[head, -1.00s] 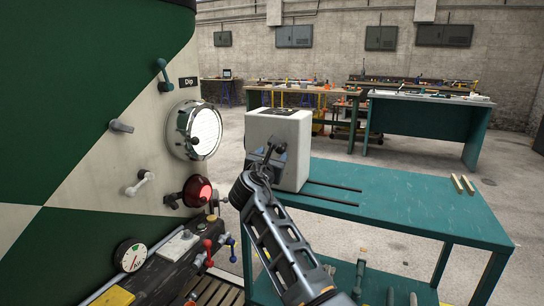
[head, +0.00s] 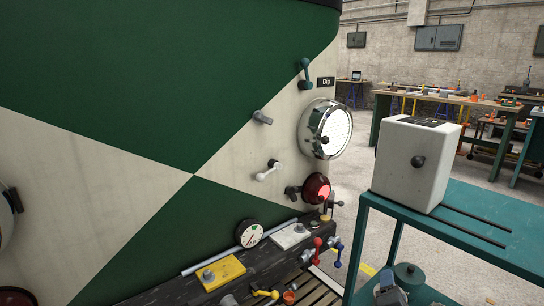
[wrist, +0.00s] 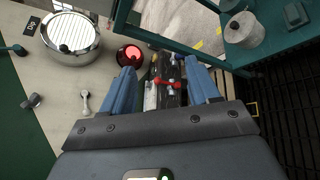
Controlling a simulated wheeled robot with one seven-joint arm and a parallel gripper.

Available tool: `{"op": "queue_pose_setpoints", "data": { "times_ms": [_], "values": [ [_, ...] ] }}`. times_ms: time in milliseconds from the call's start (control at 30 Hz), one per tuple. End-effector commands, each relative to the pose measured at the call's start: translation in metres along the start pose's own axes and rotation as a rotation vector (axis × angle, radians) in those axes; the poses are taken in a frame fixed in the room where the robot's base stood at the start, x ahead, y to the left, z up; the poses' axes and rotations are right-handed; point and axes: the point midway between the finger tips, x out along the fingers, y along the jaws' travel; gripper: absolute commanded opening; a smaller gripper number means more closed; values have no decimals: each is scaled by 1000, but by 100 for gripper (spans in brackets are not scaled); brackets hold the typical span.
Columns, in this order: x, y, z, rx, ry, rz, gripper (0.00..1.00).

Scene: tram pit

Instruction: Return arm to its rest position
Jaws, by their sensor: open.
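My gripper (wrist: 165,88) shows in the wrist view, with its two blue fingers apart and nothing between them. Behind the gap lie the dark bench with the red-handled valve and the floor. My arm and gripper are out of the head view. The lit round headlight (head: 325,129) and the red lamp (head: 316,188) sit on the green and cream tram front (head: 240,160). In the wrist view the headlight (wrist: 70,38) is at upper left and the red lamp (wrist: 131,55) is just above the left finger.
A teal cart (head: 470,238) stands at right with a white box (head: 414,165) on top. A dark bench (head: 160,290) with a gauge (head: 249,233), a yellow plate (head: 221,272) and coloured valve handles runs below the tram front. Workbenches stand at the back. Open floor lies behind the cart.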

Motion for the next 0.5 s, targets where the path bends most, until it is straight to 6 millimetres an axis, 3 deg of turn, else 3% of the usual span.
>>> {"op": "queue_pose_setpoints", "data": {
  "times_ms": [33,200,500],
  "values": [
    [-21,-20,-10,66,33,-3,60],
    [-87,-66,-30,322,130,-6,60],
    [-214,-116,-36,793,264,-50,60]
  ]
}}
